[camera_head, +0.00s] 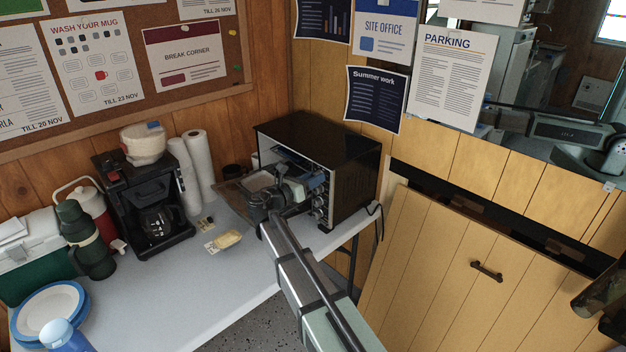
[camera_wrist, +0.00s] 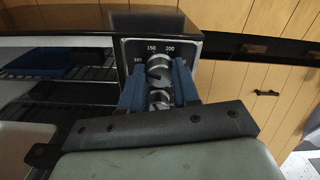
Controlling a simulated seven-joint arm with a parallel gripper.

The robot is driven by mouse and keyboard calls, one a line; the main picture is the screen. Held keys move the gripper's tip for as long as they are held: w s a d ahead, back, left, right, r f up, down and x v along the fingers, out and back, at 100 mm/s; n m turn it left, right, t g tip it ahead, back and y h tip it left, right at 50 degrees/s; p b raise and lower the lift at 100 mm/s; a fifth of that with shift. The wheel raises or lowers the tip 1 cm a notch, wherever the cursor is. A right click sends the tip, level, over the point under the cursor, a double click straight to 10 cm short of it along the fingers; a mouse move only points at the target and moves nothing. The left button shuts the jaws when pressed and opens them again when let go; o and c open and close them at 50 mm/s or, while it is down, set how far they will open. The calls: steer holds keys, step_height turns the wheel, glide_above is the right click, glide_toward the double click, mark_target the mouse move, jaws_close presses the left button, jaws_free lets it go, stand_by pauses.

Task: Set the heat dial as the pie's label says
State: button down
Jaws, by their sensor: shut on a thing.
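The black countertop oven (camera_head: 320,140) stands at the far end of the table, with its front facing left. In the wrist view its control panel (camera_wrist: 135,46) shows numbers, 150 and 200 among them, around the upper dial (camera_wrist: 158,68). My gripper (camera_wrist: 158,86) has its blue fingers on either side of this dial and is shut on it. A lower knob (camera_wrist: 160,98) sits just below, partly hidden. The dial's exact setting is not readable. No pie label is legible.
A yellowish packet (camera_head: 228,239) lies on the white table (camera_head: 190,283) with small cards. A coffee maker (camera_head: 150,205), paper rolls (camera_head: 198,165), a green flask (camera_head: 88,240) and blue-rimmed plates (camera_head: 50,305) stand left. Wire racks (camera_wrist: 75,90) show inside the oven.

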steer(key=shift+m, duration=14.9)
steer(key=c, duration=0.8)
jaws_free()
steer(key=v, duration=1.4)
steer(key=shift+r, duration=0.1)
